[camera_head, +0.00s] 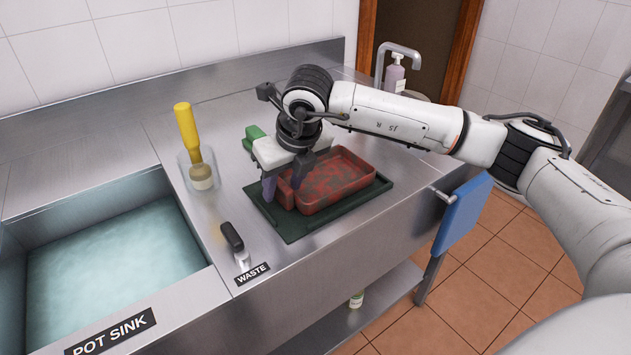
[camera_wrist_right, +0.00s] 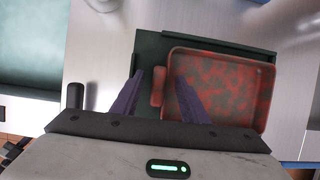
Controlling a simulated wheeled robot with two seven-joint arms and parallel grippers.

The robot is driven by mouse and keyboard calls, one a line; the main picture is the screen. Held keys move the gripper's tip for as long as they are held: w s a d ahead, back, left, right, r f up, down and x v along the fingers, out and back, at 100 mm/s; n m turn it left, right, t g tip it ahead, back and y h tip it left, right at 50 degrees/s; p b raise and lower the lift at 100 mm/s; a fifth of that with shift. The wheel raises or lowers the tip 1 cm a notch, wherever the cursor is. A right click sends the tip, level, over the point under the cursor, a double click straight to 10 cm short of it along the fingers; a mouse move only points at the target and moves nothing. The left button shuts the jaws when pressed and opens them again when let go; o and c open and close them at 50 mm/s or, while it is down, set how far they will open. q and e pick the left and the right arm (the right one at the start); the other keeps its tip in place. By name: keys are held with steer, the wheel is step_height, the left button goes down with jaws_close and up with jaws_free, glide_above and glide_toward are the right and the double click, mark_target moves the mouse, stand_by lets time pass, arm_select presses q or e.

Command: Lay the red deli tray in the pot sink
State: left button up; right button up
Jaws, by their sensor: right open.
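The red deli tray (camera_head: 345,178), mottled with dark patches, lies flat on a dark green board (camera_head: 378,190) on the steel counter. In the right wrist view the tray (camera_wrist_right: 225,88) has a small handle tab on its left side. My right gripper (camera_head: 283,190) is open above the tray's left end. In the wrist view, its purple fingers (camera_wrist_right: 160,78) lie on either side of the tab and left wall; whether they touch is unclear. The pot sink (camera_head: 95,208), holding greenish water, is at the left of the head view. My left gripper is out of view.
A clear container (camera_head: 186,178) with a yellow-handled brush (camera_head: 187,130) stands between sink and board. A black-handled tool (camera_head: 232,238) is near the WASTE label (camera_head: 253,273). A green object (camera_head: 254,137) sits behind the board. A tap (camera_head: 398,50) and soap bottle (camera_head: 395,75) stand at the back right.

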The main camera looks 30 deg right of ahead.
steer(key=shift+c, duration=0.5)
steer(key=shift+r, duration=0.1)
jaws_close()
